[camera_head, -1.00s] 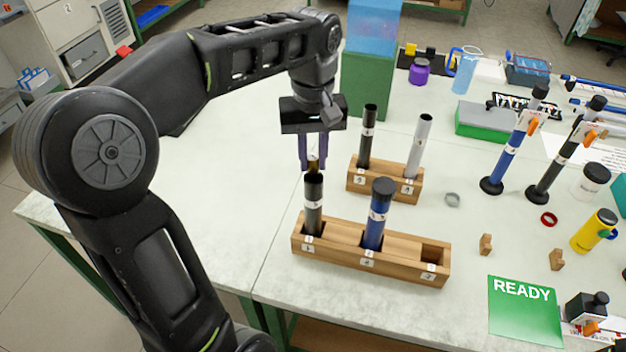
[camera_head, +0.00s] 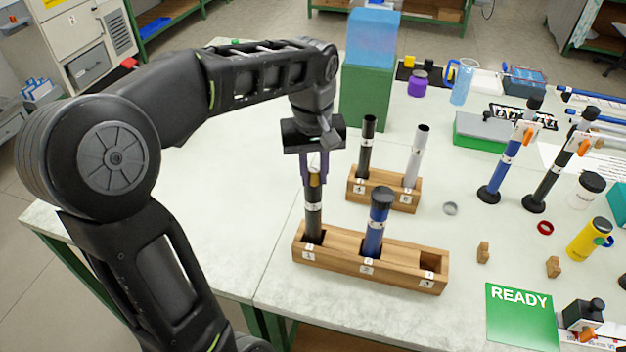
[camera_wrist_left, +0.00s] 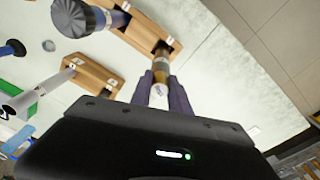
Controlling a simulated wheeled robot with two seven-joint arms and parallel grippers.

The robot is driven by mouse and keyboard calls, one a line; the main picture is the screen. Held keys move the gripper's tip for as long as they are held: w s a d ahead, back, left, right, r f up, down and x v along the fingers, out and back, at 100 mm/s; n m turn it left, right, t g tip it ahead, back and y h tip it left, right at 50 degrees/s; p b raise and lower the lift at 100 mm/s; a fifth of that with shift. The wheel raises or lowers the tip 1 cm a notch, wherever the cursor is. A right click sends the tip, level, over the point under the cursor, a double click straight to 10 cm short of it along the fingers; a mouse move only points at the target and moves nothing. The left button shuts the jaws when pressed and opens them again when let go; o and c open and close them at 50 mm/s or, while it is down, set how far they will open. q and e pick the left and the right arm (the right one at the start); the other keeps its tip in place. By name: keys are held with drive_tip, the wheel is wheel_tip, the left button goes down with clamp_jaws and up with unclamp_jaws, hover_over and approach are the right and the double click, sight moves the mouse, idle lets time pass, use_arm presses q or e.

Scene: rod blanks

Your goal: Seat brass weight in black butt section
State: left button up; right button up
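The black butt section (camera_head: 314,220) stands upright in the left slot, marked 1, of the front wooden block (camera_head: 400,276). The brass weight (camera_head: 315,180) is in line with it at its top end; I cannot tell how far it is inside. My left gripper (camera_head: 315,183) points down over this slot, its purple fingers on both sides of the weight and seemingly shut on it. In the left wrist view the brass weight (camera_wrist_left: 160,68) shows between the fingers (camera_wrist_left: 160,92), with a pale labelled part nearer the camera. My right gripper is not in view.
A blue section (camera_head: 376,225) stands in the middle slot; the right slot is empty. A rear wooden block (camera_head: 385,194) holds a black and a silver tube. Two rods on stands (camera_head: 500,170), small wooden pieces and a green READY card (camera_head: 522,315) are at right. The table's left is clear.

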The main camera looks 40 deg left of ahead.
sight(314, 169)
use_arm(q)
drive_tip(key=shift+o, duration=1.3)
drive_tip(key=f, duration=0.1)
drive_tip(key=s+f, duration=0.1)
drive_tip(key=shift+f+g, duration=0.3)
drive_tip(key=shift+f, duration=0.1)
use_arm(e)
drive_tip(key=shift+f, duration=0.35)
use_arm(q)
drive_tip(key=shift+d, duration=0.1)
drive_tip(key=shift+r, duration=0.1)
drive_tip(key=shift+w+r, duration=0.15)
drive_tip(key=shift+r, duration=0.1)
drive_tip(key=r, duration=0.2)
drive_tip(key=w+r, duration=0.1)
drive_tip(key=shift+a+r+b, duration=0.2)
drive_tip(key=shift+a+b, duration=0.1)
drive_tip(key=shift+a, duration=0.05)
wheel_tip(314, 169, up, 4)
drive_tip(key=shift+s+d+f+p, duration=0.1)
drive_tip(key=shift+s+d+p, duration=0.05)
drive_tip(key=shift+p, duration=1)
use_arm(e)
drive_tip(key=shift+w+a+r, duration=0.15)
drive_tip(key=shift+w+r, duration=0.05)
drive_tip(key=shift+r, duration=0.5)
